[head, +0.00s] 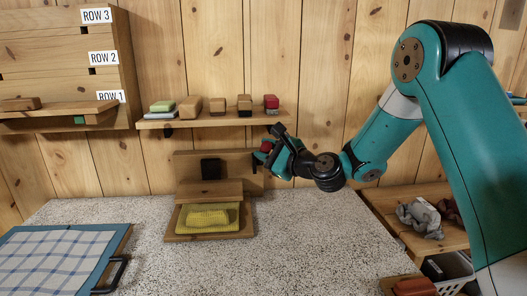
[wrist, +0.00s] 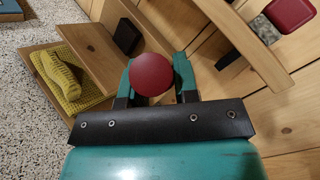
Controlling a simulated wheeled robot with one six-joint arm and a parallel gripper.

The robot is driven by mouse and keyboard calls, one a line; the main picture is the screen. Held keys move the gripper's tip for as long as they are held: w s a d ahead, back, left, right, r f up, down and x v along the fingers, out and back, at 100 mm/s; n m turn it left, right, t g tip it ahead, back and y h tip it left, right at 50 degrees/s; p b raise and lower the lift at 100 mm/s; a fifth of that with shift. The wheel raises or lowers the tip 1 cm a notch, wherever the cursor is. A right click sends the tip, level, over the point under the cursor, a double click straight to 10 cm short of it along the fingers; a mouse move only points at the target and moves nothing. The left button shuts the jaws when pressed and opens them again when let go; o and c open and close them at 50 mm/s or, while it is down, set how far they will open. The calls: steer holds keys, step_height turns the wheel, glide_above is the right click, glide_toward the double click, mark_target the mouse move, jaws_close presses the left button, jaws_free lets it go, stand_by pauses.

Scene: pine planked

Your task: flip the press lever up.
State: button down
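The wooden press (head: 220,165) stands at the back of the speckled counter. A black block (head: 210,168) is on its backboard. A tilted wooden plate (head: 208,190) is above a yellow textured piece (head: 208,217); the wrist view shows this yellow piece (wrist: 62,82) at left. The lever's round red knob (wrist: 152,75) is between my gripper's fingers (wrist: 155,78), which appear to touch it on both sides. In the head view my gripper (head: 268,148) is at the press's right side, near the backboard's top, with the red knob (head: 265,146) partly covered. The lever's shaft is mostly hidden.
A shelf (head: 215,119) with several small blocks runs just above the press; its board (wrist: 235,40) passes close to my gripper in the wrist view. A blue-edged board with checked cloth (head: 55,258) lies at front left. The counter right of the press is clear.

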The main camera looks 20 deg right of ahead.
steer(key=shift+w+r+p, duration=0.25)
steer(key=shift+r+p, duration=0.5)
steer(key=shift+p, duration=0.95)
steer(key=p, duration=0.2)
steer(key=shift+w+r+m+g+p, duration=0.25)
steer(key=shift+m+g+p, duration=0.05)
steer(key=shift+g+p, duration=0.1)
steer(key=shift+f, duration=0.1)
steer(key=c, duration=0.9)
jaws_free()
steer(key=shift+w, duration=0.1)
steer(key=shift+o, duration=0.2)
steer(key=shift+f, duration=0.1)
steer(key=shift+h, duration=0.3)
